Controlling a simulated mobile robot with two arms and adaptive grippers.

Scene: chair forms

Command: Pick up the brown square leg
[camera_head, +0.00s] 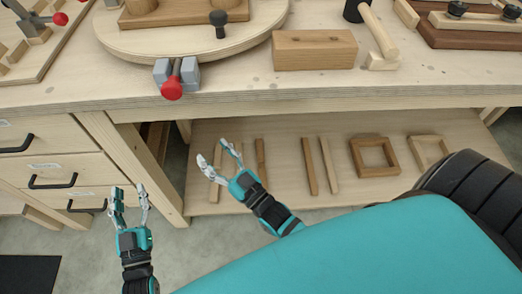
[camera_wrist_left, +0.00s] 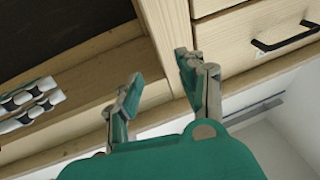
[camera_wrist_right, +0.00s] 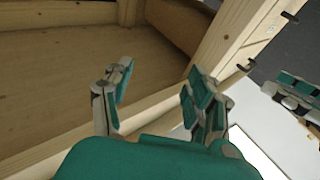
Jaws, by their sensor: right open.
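Two brown legs lie on the lower shelf in the head view: one (camera_head: 261,158) just right of my right gripper, the other (camera_head: 309,179) further right. I cannot tell for sure which is square. Light legs (camera_head: 327,165) lie beside them, partly hidden near the gripper. My right gripper (camera_head: 214,152) is open and empty over the shelf's left part; its open fingers show in the right wrist view (camera_wrist_right: 155,85). My left gripper (camera_head: 129,190) is open and empty in front of the drawers and bench leg; its fingers are apart in the left wrist view (camera_wrist_left: 158,68).
A brown frame (camera_head: 356,156) and a light frame (camera_head: 418,151) lie right on the shelf. The benchtop (camera_head: 240,96) overhangs the shelf (camera_head: 290,128). A bench leg (camera_head: 140,165) and drawers (camera_head: 50,160) stand left. A brown block (camera_head: 315,50) and red-knobbed clamp (camera_head: 172,88) sit above.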

